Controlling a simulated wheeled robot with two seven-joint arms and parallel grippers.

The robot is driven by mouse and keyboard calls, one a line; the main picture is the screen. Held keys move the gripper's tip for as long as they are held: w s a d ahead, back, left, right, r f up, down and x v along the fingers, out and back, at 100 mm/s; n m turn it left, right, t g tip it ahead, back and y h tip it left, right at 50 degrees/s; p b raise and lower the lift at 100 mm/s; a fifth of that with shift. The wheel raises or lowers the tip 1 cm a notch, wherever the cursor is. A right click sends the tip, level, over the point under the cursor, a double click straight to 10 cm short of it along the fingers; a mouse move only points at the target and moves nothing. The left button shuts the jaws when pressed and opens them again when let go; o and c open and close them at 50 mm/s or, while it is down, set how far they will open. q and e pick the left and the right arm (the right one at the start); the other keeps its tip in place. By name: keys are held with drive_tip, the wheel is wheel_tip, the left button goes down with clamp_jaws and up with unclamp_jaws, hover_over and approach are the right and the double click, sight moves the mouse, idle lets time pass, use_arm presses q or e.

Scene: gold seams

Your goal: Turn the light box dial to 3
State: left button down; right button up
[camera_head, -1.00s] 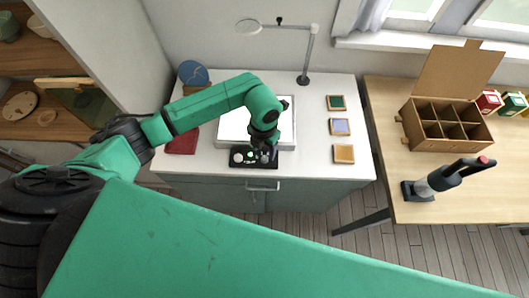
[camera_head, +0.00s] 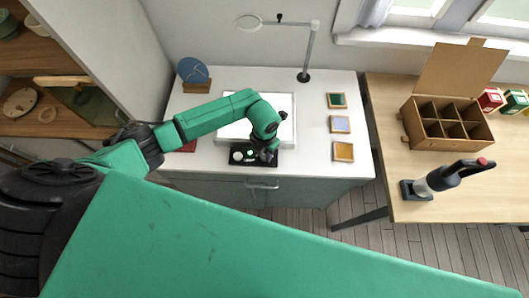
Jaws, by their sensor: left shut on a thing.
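The light box (camera_head: 285,131) is a bright white panel lying on the white cabinet top. Its black control strip (camera_head: 237,161) runs along the front edge, with a pale round knob (camera_head: 237,156) at its left and a green light beside it. My left gripper (camera_head: 266,155) points down at the right part of the strip. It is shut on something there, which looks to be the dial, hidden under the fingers. The dial's number marks are too small or covered to read. My right gripper is out of view.
Three small framed tiles (camera_head: 341,124) lie on the cabinet's right side. A magnifier lamp (camera_head: 306,60) and a blue disc on a stand (camera_head: 193,72) stand at the back. A divided box (camera_head: 447,140) and a dark handheld tool (camera_head: 440,182) are on the wooden table.

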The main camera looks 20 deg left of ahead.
sight(265, 156)
use_arm(q)
drive_tip(key=shift+w, duration=0.1)
drive_tip(key=shift+f+m+b, duration=0.15)
drive_tip(key=shift+m+b, duration=0.95)
drive_tip(key=shift+b, duration=0.1)
drive_tip(key=m+b, duration=1.3)
drive_tip(key=b, duration=0.3)
drive_tip(key=shift+d+m, duration=0.1)
drive_tip(key=shift+m, duration=0.3)
drive_tip(key=shift+m+b, duration=0.9)
drive_tip(key=shift+b, duration=0.05)
drive_tip(key=shift+r, duration=0.2)
drive_tip(key=c, duration=0.6)
unclamp_jaws()
drive_tip(key=shift+s, duration=0.2)
wheel_tip(265, 156, up, 15)
drive_tip(key=shift+f+b, duration=0.2)
drive_tip(key=shift+b, duration=0.5)
